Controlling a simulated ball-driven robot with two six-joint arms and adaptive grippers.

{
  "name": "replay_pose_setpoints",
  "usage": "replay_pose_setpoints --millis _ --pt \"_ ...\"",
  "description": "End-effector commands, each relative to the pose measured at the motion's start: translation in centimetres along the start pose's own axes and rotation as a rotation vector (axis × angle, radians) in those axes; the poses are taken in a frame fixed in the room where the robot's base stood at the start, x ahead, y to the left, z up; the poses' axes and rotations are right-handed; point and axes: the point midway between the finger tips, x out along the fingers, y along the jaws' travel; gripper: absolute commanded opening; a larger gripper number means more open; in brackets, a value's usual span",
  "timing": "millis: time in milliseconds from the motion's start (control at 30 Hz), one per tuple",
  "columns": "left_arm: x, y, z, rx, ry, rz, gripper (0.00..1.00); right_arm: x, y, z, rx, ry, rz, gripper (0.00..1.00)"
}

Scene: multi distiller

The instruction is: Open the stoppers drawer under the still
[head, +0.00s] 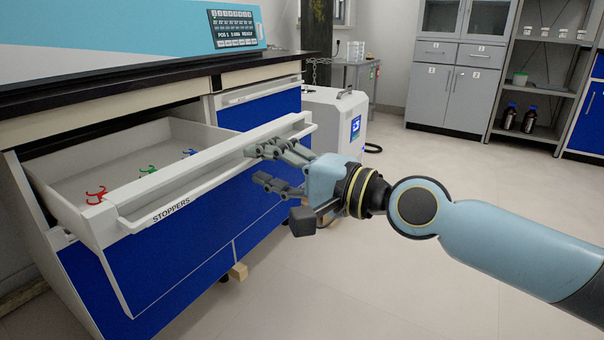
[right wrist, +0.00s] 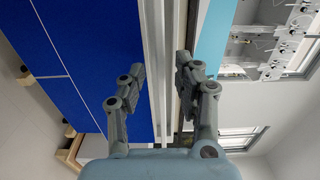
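The stoppers drawer (head: 170,178) is white, labelled "STOPPERS", and stands pulled out from under the counter at the left of the head view. A long bar handle (head: 221,181) runs along its front. My right gripper (head: 257,166) is at the right part of the drawer front, its fingers spread apart, the upper one overlapping the handle in view. In the right wrist view the white drawer front (right wrist: 156,50) lies beyond the gap between the open fingers (right wrist: 160,70). Contact with the handle cannot be told. My left gripper is out of view.
Red (head: 96,195), green (head: 148,170) and blue (head: 189,153) clips lie in the drawer. A blue-fronted drawer (head: 262,108) is closed at the right. A white wheeled unit (head: 336,115) stands behind my right gripper. The floor in front is clear.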

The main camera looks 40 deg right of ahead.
Motion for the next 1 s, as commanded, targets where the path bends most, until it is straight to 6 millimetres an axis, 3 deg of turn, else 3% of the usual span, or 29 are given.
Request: replay_pose_setpoints --millis 167,600,1000 --pt "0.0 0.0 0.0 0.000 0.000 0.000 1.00 -3.5 0.2 0.2 -0.005 -0.010 0.007 0.33" --pt "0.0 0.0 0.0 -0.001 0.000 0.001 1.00 -9.0 0.2 0.1 -0.003 -0.005 0.009 0.33" --pt "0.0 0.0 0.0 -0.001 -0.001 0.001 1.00 -10.2 0.0 0.0 0.001 -0.002 0.001 0.33"
